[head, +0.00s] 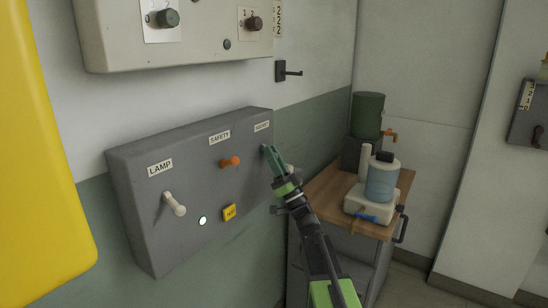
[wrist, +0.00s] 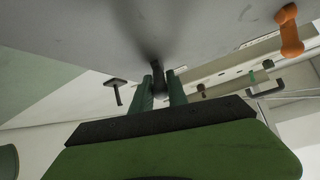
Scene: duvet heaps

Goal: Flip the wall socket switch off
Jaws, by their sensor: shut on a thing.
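A grey switch box (head: 190,185) hangs on the wall. It carries a white lever under the LAMP label (head: 174,204), an orange lever under SAFETY (head: 230,162), and a third labelled position at the right end, whose label (head: 261,127) is too small to read surely. My gripper (head: 269,153) is at that right end, its fingers against the box face and hiding the switch there. In the wrist view the green fingers are shut on a dark switch lever (wrist: 158,70) that stands out from the grey face. The orange lever also shows there (wrist: 290,30).
A wooden-topped cart (head: 335,190) with containers stands at right. A yellow object fills the left edge.

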